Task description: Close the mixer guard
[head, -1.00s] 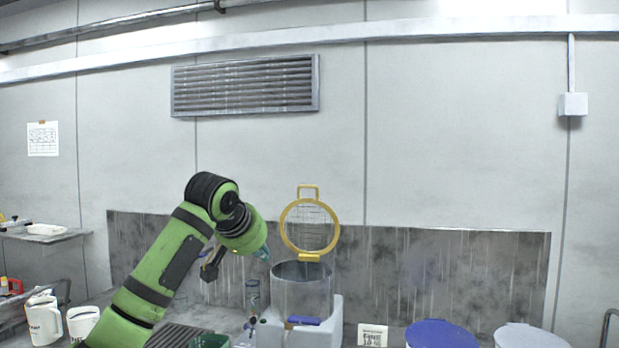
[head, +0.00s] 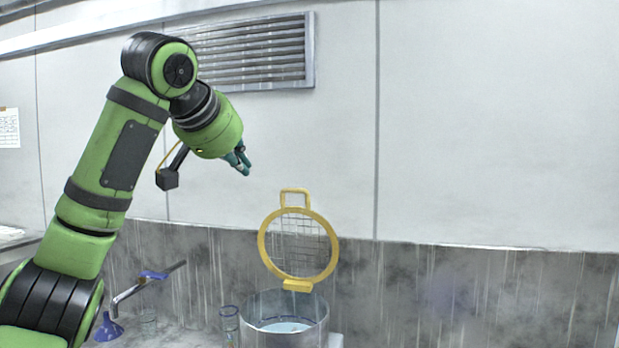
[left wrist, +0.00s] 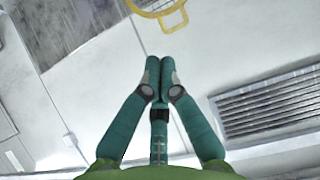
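The mixer guard (head: 298,246) is a round yellow frame with wire mesh and a loop handle on top. In the head view it stands upright, raised at the back of the open metal mixer bowl (head: 284,322), with pale liquid inside. Part of the yellow guard (left wrist: 160,12) also shows at the top edge of the left wrist view. My left gripper (head: 243,168) is above and left of the guard, apart from it. In the left wrist view its teal fingertips (left wrist: 160,62) are together with nothing between them. My right gripper is not in view.
A metal tap (head: 135,288), a blue funnel (head: 109,328) and a glass container (head: 229,324) stand left of the bowl. A grey splash panel (head: 430,295) and the wall with a vent (head: 255,50) are behind. The air right of the guard is clear.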

